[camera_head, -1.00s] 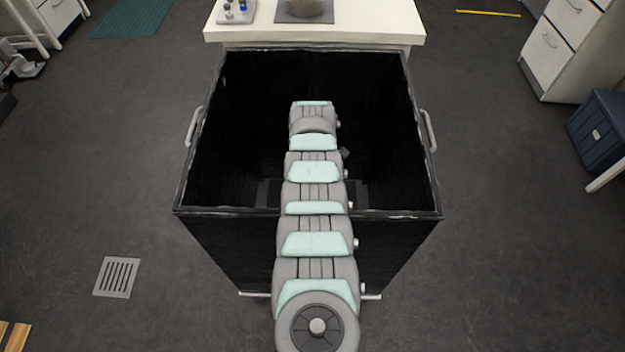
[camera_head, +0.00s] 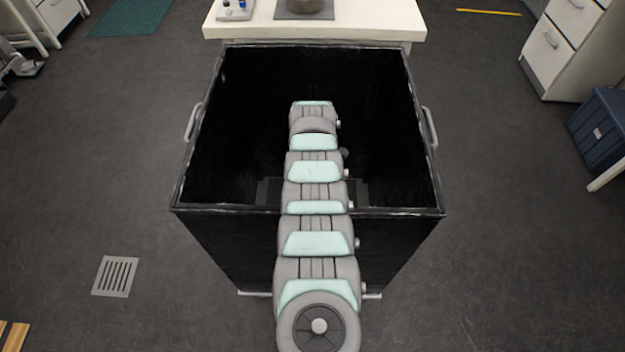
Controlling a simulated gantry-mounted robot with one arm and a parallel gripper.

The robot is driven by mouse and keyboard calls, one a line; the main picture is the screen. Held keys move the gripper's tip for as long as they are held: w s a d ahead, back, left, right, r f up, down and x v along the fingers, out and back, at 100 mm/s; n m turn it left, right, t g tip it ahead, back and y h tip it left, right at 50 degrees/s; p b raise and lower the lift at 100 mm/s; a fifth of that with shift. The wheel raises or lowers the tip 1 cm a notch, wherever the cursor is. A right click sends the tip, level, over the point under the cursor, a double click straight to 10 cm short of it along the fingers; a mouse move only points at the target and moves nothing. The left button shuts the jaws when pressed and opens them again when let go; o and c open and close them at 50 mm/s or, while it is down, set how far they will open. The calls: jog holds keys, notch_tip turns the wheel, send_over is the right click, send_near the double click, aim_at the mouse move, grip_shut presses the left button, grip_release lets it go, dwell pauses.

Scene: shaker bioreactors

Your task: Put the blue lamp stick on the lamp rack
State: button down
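My arm reaches over the near edge into an open black box (camera_head: 305,212) and covers its middle. No blue lamp stick can be made out in this view. No lamp rack can be told for sure; the inside of the box is very dark, with only a faint grey shape low in it. My gripper is hidden beyond the far end of my arm.
A white table (camera_head: 385,22) stands behind the box, with a small tray of bottles (camera_head: 237,8) and a grey device (camera_head: 305,8) on it. White drawers (camera_head: 570,45) and a dark blue bin (camera_head: 600,132) are at the right.

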jog(key=shift+f, duration=0.4)
dwell(0.4)
jog(key=c, duration=1.3)
grip_release()
jog(key=shift+o, duration=0.2)
jog(key=shift+r, duration=0.1)
notch_tip(320, 180, up, 11)
jog(key=p, duration=1)
jog(key=shift+f, duration=0.2)
